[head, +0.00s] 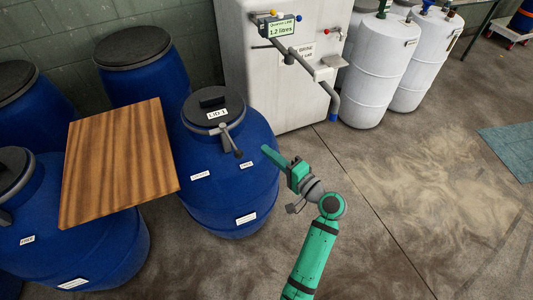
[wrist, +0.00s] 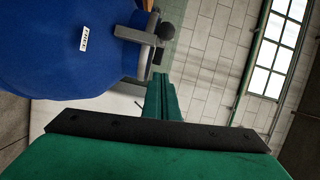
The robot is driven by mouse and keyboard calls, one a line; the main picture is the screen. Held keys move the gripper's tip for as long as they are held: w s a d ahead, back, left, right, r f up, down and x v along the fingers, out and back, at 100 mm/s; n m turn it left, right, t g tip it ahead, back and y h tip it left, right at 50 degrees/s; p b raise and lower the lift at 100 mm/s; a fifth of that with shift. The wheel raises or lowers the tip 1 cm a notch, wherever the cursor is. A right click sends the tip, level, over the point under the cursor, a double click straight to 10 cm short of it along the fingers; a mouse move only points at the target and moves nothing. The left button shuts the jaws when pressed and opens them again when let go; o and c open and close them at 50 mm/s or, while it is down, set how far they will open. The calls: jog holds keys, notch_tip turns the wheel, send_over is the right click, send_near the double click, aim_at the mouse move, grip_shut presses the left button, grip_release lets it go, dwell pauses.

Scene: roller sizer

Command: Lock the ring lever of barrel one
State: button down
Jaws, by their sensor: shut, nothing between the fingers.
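Barrel one (head: 225,185) is a blue drum in the middle left of the head view, with a grey lid labelled "LID 1" (head: 207,106). Its ring lever (head: 230,139) is grey with a dark ball knob and sticks out from the lid's front rim toward the lower right. In the wrist view the lever (wrist: 140,37) and its knob (wrist: 171,30) show beside the blue barrel (wrist: 60,50). My gripper (head: 267,151) is shut and empty, to the right of the knob and apart from it. Its fingers (wrist: 161,80) point toward the lever in the wrist view.
A wooden board (head: 120,165) lies left of barrel one, above another blue barrel (head: 85,250). More blue barrels stand behind. A white dispenser cabinet (head: 255,75) with a pipe (head: 333,100) stands behind, and white drums (head: 380,70) stand at the back right.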

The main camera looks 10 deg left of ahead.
jog(key=w+a, duration=0.2)
jog(key=a, duration=0.7)
jog(key=shift+f, duration=0.35)
